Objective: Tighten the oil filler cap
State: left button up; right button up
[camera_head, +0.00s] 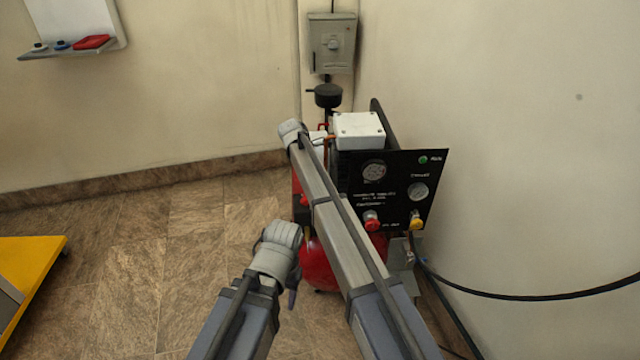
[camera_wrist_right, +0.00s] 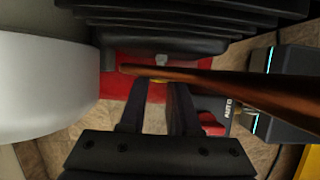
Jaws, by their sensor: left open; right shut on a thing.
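The machine, a compressor with a black front panel (camera_head: 392,190) and a red tank (camera_head: 318,268), stands in the corner. In the right wrist view, the two fingers of my right gripper (camera_wrist_right: 157,92) reach to a small yellow piece, apparently the oil filler cap (camera_wrist_right: 158,81), on a red body (camera_wrist_right: 115,88). The gripper is shut on it; a copper pipe crosses in front and hides part of it. In the head view my right arm reaches over the machine and its fingers are hidden. My left gripper (camera_head: 292,292) is open, low in front of the tank, apart from the machine.
The copper pipe (camera_wrist_right: 220,84) runs close over my right fingers, with black fins (camera_wrist_right: 190,20) beside them. A grey wall box (camera_head: 332,43) hangs behind the machine. A black cable (camera_head: 530,295) runs to the right. A yellow platform (camera_head: 30,270) stands left; the floor between is clear.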

grip_shut()
jog(key=t, duration=0.1)
jog(key=s+t+b, duration=0.1)
jog(key=t+b, duration=0.1)
jog(key=t, duration=0.1)
jog(key=shift+s+f+m, duration=0.2)
jog(key=shift+f+m, duration=0.1)
jog(key=shift+m, duration=0.1)
jog(key=shift+t+b, duration=0.4)
jog(key=shift+w+r+t, duration=0.2)
jog(key=shift+t, duration=0.1)
